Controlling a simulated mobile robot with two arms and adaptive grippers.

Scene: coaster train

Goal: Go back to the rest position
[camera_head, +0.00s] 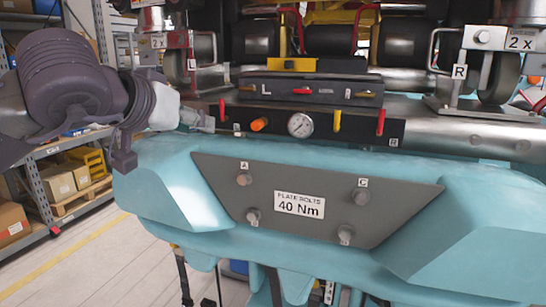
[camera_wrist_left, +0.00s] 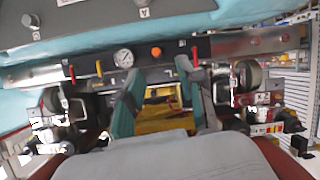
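My left arm (camera_head: 65,85) comes in from the left in the head view. Its gripper (camera_head: 196,117) is small there and sits by the left end of the dark valve panel. In the left wrist view my left gripper (camera_wrist_left: 158,70) has its two teal-lined fingers well apart, with nothing held between them. The pressure gauge (camera_wrist_left: 123,58) and orange knob (camera_wrist_left: 156,51) show beyond the fingertips; contact with the panel cannot be told. My right gripper is in neither view.
The teal train front carries a grey plate (camera_head: 390,220) with several bolts and a "40 Nm" label (camera_head: 299,204). Red and yellow levers line the panel around the gauge (camera_head: 300,125). Shelving (camera_head: 45,180) with boxes stands at left. Floor (camera_head: 90,260) is clear at lower left.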

